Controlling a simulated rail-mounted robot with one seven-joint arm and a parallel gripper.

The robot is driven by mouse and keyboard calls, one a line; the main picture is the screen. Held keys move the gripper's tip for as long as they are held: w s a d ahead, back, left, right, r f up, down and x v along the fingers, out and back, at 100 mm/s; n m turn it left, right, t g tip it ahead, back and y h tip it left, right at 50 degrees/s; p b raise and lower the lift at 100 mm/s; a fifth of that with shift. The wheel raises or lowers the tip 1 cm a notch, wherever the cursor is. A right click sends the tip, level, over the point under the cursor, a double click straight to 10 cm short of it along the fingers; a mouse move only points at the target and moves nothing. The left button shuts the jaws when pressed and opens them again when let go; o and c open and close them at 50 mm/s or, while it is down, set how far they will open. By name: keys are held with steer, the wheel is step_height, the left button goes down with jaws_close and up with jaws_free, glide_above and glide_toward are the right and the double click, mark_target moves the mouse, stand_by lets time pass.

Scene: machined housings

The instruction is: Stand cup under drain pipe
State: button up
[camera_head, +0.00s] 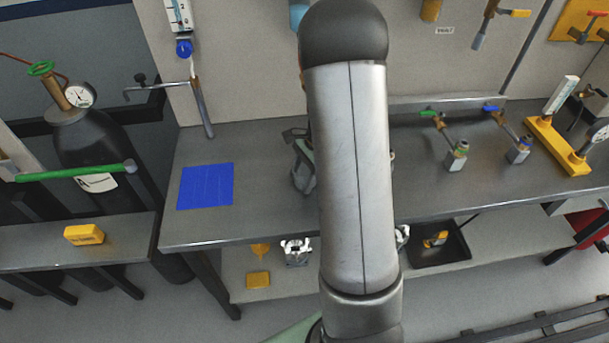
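I cannot make out a cup for certain. My grey arm covers the middle of the bench, and a dark grey-green object (303,165) shows only partly at its left edge. A short pipe with a yellow lever (484,27) slants down from the back wall at the upper right and may be the drain pipe. I cannot tell which is the drain pipe. My gripper is not visible.
A blue mat (206,186) lies on the grey bench (270,215). Two fittings with green (456,157) and blue levers (518,151) and a yellow gauge stand (556,145) are at the right. A black tray (438,258) is on the lower shelf. A gas cylinder (90,135) stands left.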

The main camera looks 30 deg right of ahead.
steer(key=shift+r, duration=0.1)
steer(key=shift+c, duration=0.4)
steer(key=shift+r, duration=0.55)
steer(key=s+r+b, duration=0.2)
steer(key=s+r, duration=1)
steer(key=s, duration=0.2)
steer(key=w+a+f+n+g+h, duration=0.1)
steer(key=w+a+f+n, duration=0.2)
steer(key=w+n, duration=0.3)
steer(key=w+a+f+n+g+h, duration=0.2)
steer(key=w+a+f+n, duration=0.1)
steer(key=w+a+n, duration=0.2)
steer(key=w+a+f+n+g+h, duration=0.1)
steer(key=w+a+f+n, duration=0.2)
steer(key=w+n, duration=0.3)
steer(key=shift+w+a+f+n, duration=0.15)
steer(key=shift+w+a+n, duration=0.15)
steer(key=shift+w+a, duration=0.6)
steer(key=shift+w+d, duration=0.15)
steer(key=shift+d, duration=0.05)
